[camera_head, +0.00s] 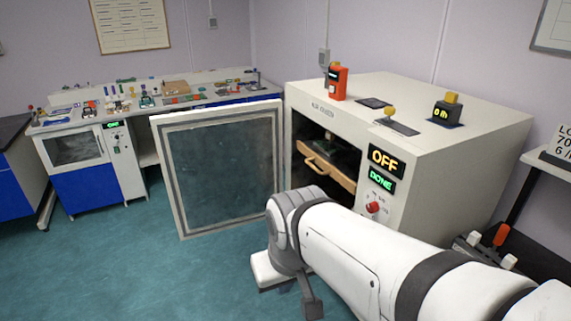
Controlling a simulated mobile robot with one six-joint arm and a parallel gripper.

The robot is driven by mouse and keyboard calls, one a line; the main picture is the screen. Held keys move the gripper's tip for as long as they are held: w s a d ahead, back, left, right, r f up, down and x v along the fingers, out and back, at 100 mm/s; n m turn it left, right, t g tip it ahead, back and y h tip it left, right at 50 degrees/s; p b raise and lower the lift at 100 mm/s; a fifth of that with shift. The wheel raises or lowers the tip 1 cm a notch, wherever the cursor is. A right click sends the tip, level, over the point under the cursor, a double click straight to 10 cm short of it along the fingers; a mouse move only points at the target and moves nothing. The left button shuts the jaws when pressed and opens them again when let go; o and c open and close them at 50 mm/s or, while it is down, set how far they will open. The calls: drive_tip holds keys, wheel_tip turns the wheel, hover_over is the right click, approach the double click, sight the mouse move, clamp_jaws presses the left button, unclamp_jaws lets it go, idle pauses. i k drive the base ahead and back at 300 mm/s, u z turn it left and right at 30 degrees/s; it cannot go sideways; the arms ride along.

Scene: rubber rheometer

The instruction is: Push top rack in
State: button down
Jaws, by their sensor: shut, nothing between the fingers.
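The top rack (340,177) shows as a tan tray with a bar handle on its front, in the open chamber of the white machine (440,95). It sticks out toward the chamber opening, and a dark item (346,148) sits on it. Its right end and anything below it are hidden in shadow and behind my arm. My gripper (312,307) hangs low in front of the machine, below the rack and apart from it. It is shut and holds nothing. Part of it is hidden by my wrist.
The chamber door (220,165) is swung wide open to the left of the chamber. The machine's panel reads OFF (386,160) and DONE (381,181). An orange device (337,83) stands on top. A cluttered bench (150,100) lies behind. The teal floor at front left is clear.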

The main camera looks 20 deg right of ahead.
sight(344, 168)
drive_tip(key=i, duration=0.85)
